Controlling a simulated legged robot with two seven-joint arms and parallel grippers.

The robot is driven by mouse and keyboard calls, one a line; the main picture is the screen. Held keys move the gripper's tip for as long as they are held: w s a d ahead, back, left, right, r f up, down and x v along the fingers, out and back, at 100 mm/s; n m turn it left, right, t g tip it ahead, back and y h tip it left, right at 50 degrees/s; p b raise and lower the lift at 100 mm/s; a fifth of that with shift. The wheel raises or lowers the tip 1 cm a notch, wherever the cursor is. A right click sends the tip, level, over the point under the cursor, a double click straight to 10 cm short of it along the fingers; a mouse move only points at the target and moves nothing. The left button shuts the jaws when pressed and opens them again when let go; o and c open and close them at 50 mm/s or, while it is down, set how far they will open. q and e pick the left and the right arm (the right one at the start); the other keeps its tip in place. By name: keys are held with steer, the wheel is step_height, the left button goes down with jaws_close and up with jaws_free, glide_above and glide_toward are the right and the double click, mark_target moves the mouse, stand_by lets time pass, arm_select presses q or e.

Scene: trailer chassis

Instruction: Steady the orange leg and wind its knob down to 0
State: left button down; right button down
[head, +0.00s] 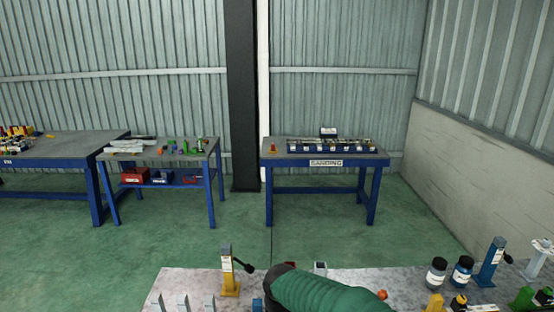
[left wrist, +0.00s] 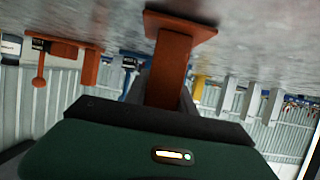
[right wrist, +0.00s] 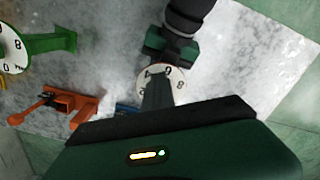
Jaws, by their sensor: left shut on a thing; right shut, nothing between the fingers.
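In the left wrist view an orange leg (left wrist: 174,62) stands on its square foot plate (left wrist: 180,24), seen upside down. My left gripper (left wrist: 166,98) is shut around its post. In the right wrist view a white numbered dial (right wrist: 179,82) lies beside the green body of my left gripper; the figures 4, 0 and 8 show around it. My right gripper (right wrist: 157,90) is shut and empty, its fingertips over the dial's middle, hiding the knob there. I cannot tell whether they touch it. The leg's post is hidden in that view. Both grippers are out of the head view.
Another orange piece with a ball-ended crank (right wrist: 75,107) and a green leg with a dial (right wrist: 50,42) stand nearby. A sanding table (head: 325,156) stands farther off.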

steer(key=shift+w+d, duration=0.15)
steer(key=shift+d, duration=0.05)
steer(key=shift+w+d, duration=0.2)
steer(key=shift+d, duration=0.05)
stand_by(0.3)
